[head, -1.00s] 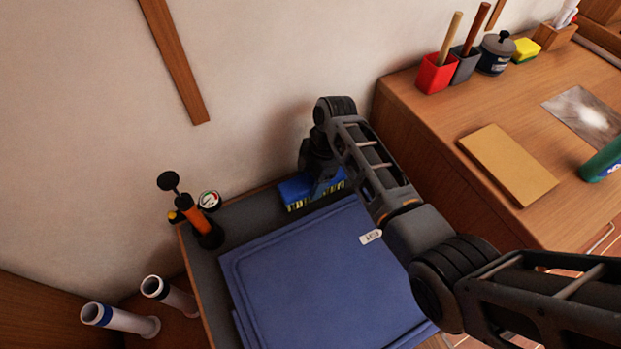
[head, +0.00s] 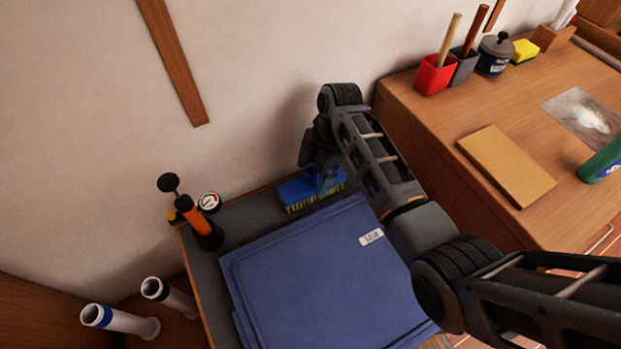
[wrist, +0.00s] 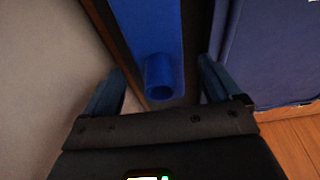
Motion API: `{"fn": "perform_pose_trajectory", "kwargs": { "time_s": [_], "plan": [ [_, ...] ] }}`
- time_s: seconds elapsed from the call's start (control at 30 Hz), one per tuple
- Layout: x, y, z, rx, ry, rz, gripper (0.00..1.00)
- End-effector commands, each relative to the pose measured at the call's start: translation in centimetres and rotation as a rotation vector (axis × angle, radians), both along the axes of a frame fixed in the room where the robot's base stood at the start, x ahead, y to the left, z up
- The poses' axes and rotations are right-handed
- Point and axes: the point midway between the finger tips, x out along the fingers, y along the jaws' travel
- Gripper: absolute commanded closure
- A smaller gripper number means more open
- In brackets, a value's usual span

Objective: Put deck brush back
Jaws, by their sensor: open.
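The deck brush (head: 312,190) has a blue block with pale yellowish bristles. In the head view it lies on the grey top of a low wooden-edged unit, by the wall and behind a folded blue cloth or cover (head: 320,270). In the wrist view the brush's blue block (wrist: 150,30) with its round blue socket (wrist: 159,76) lies ahead, between the fingers. My gripper (wrist: 162,88) is open, with a finger on each side of the brush and visible gaps to it. In the head view my gripper (head: 326,180) is just above the brush, partly hidden by my wrist.
An orange and black hand pump (head: 203,225) and a round gauge (head: 209,202) stand at the unit's left. Two white tubes (head: 125,320) stand lower left. The wooden desk (head: 450,115) at right holds a red cup (head: 433,75), a grey cup (head: 465,66) and a tan board (head: 507,166). The wall is close behind.

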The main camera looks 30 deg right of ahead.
Motion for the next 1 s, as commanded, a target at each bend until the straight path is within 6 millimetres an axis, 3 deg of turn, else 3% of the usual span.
{"fn": "perform_pose_trajectory", "kwargs": {
  "time_s": [0.2,0.4,0.6,1.0],
  "plan": [
    [0.1,-1.3,4.6,0.0,-0.004,-0.002,0.08],
    [0.1,-2.0,7.4,0.0,-0.003,-0.001,0.08],
    [0.0,-2.3,8.4,0.0,-0.001,0.0,0.08],
    [0.0,-2.3,8.4,0.0,0.0,0.0,0.08]
  ]
}}
